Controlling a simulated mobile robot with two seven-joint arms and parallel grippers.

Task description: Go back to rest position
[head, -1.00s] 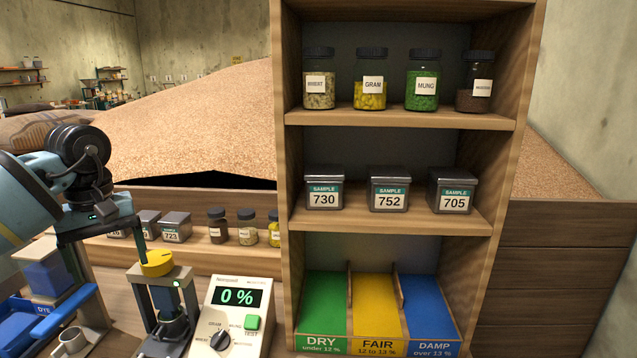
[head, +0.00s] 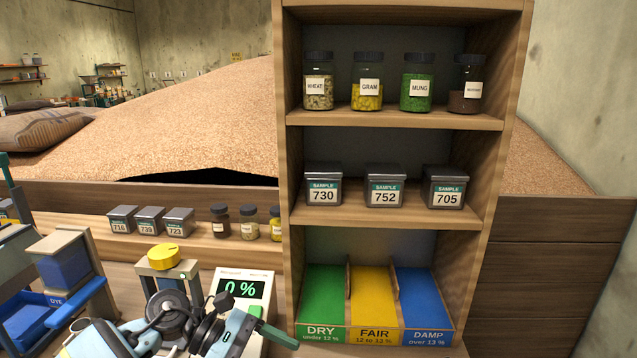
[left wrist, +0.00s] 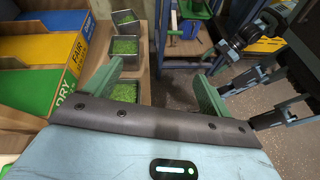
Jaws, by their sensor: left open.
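My left gripper (head: 276,333) is low in the head view, with its light blue hand and a green finger in front of the moisture tester. In the left wrist view its two green fingers (left wrist: 157,76) stand wide apart with nothing between them. The arm comes in from the bottom left, and its dark joints partly cover the tester (head: 242,290), which reads 0 %.
A wooden shelf (head: 292,150) holds jars, the tins 730, 752 and 705, and the DRY, FAIR and DAMP chutes (head: 373,295). Tins 716, 739 and 723 (head: 178,222) stand on the ledge. A yellow-knobbed device (head: 164,256) is beside the tester. Open tins of green grain (left wrist: 124,92) lie near the fingers.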

